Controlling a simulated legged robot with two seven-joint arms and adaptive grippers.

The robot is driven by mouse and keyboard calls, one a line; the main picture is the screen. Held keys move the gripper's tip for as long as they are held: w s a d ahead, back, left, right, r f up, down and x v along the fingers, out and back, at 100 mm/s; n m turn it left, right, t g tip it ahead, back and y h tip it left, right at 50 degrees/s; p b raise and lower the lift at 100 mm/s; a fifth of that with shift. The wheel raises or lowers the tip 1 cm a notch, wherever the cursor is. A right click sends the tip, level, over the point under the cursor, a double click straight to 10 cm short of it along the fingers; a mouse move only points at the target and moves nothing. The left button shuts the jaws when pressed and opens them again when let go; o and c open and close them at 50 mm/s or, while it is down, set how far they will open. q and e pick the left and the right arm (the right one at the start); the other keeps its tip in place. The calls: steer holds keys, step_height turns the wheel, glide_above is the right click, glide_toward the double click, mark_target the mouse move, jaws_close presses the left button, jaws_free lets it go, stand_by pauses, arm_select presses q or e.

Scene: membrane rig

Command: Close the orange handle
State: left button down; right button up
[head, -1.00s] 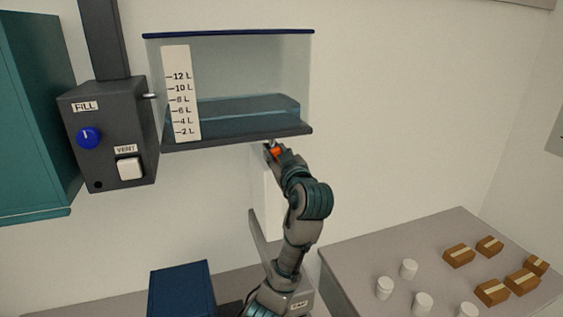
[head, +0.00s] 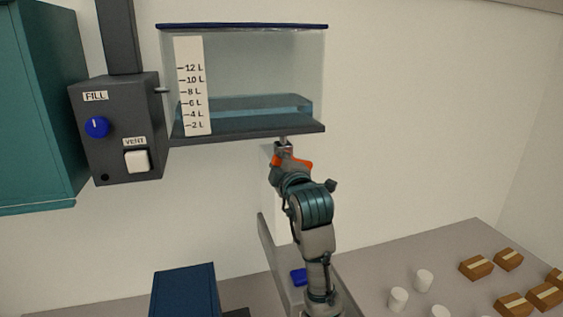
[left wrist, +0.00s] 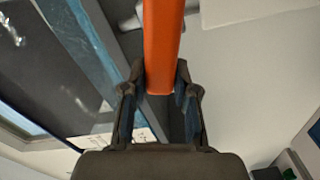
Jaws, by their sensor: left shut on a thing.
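The orange handle (head: 305,163) is under the tank, on a small metal fitting (head: 283,141) below its bottom edge. My left gripper (head: 288,160) is at the handle, and orange shows on both sides of it. In the left wrist view the orange handle (left wrist: 162,45) runs down between the two fingers of my left gripper (left wrist: 160,100), which is shut on it. The clear tank (head: 255,75) holds bluish water, with a scale (head: 192,88) on its left. My right gripper is not in view.
A dark box (head: 118,128) with a blue knob (head: 97,127) and a white switch (head: 137,161) hangs left of the tank. A white block (head: 275,200) is behind my arm. A table at right bears white jars (head: 424,280) and brown boxes (head: 477,268).

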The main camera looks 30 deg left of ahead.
arm_select(q)
steer(key=shift+f+n, duration=0.3)
steer(key=shift+n, duration=0.5)
steer(key=shift+f+n, duration=0.25)
steer(key=shift+n, duration=0.55)
steer(key=shift+w, duration=0.1)
steer(key=c, duration=1.1)
jaws_free()
steer(key=shift+c, duration=0.2)
steer(key=shift+o, duration=1.3)
steer(key=shift+w+a+f, duration=0.1)
steer(key=shift+w, duration=0.1)
steer(key=shift+w+a+f, duration=0.1)
steer(key=shift+w+f, duration=0.05)
steer(key=shift+w, duration=0.1)
steer(key=shift+s, duration=0.35)
steer(key=v, duration=1.1)
steer(key=shift+d, duration=0.4)
